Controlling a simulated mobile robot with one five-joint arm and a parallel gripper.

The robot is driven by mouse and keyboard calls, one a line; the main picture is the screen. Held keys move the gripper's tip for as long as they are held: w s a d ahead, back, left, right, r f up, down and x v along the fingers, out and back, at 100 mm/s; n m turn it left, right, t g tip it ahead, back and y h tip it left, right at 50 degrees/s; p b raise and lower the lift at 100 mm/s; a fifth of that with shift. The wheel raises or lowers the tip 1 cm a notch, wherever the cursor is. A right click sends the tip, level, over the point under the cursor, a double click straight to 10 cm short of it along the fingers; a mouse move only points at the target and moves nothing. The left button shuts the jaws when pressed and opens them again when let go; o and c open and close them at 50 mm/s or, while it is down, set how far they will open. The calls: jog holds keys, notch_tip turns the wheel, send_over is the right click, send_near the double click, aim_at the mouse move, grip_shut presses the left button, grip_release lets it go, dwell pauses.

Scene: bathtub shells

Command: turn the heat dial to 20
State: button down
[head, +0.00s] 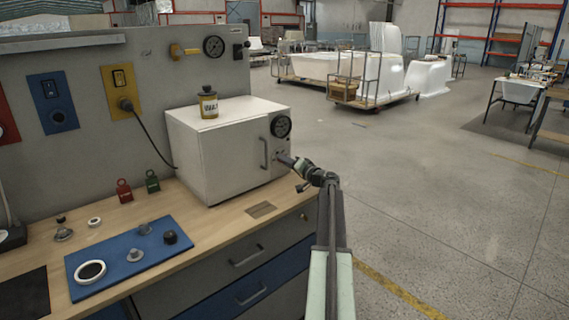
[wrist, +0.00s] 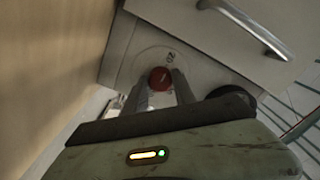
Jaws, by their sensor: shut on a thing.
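The heat dial (wrist: 160,78) is a round red knob on a pale scale plate, low on the front of the white oven (head: 215,155). My gripper (wrist: 159,92) has one finger on each side of the knob and is shut on it. A dark number mark, seemingly 20, shows on the plate just beyond the knob in the wrist view. The knob's pointer is too small to read.
The oven's door handle (head: 263,152) is just left of my gripper. The wooden bench (head: 215,230) also carries a blue mat (head: 115,262) with small parts. Open floor lies to the right.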

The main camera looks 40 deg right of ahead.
jog(key=shift+w, duration=0.1)
jog(key=c, duration=1)
grip_release()
jog(key=s, duration=0.8)
jog(key=shift+a, duration=0.35)
jog(key=shift+w, duration=0.1)
